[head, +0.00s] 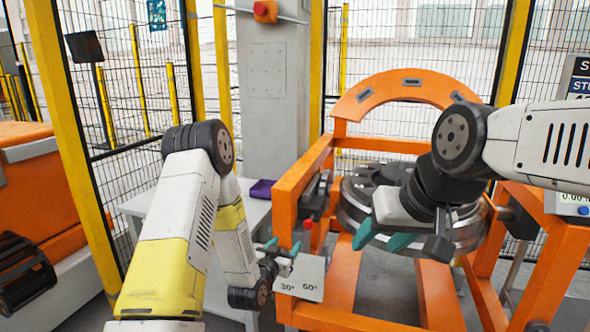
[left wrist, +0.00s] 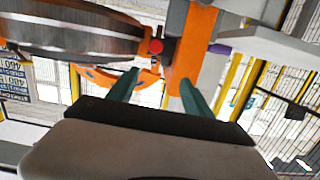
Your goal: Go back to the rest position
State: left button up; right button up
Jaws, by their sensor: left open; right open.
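My left gripper (head: 283,247) is open and empty in the head view, beside the front left post of the orange gantry (head: 287,190). Its two teal fingers show spread apart in the left wrist view (left wrist: 158,90), with nothing between them. My right gripper (head: 382,238) is open and empty in front of the metal wheelset (head: 466,232), its teal fingers pointing to the lower left. The right forearm comes in from the right and hides part of the wheelset. I cannot tell how far the right fingers are from the metal.
A red button (head: 307,224) sits by the gantry's left post, and a plate marked with angles (head: 300,279) stands below. A pale table (head: 140,204) carries a purple tray (head: 262,188). Mesh fencing with a yellow post (head: 62,120) closes off the back and left.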

pick_arm(q)
jog(key=s+a+r+n+g+y, duration=0.1)
jog(key=s+a+r+g, duration=0.2)
jog(key=r, duration=0.6)
jog(key=s+a+r+g+y, duration=0.2)
jog(key=s+a+r, duration=0.2)
jog(key=r, duration=0.5)
jog(key=s+a+r+n+g, duration=0.1)
jog(key=s+a+r+g, duration=0.1)
jog(key=s, duration=1)
jog(key=s+a+r+n+g, duration=0.1)
jog(key=s+r, duration=0.3)
jog(key=s, duration=0.9)
jog(key=shift+a+r+g, duration=0.35)
jog(key=shift+a+g, duration=0.2)
jog(key=shift+g, duration=0.15)
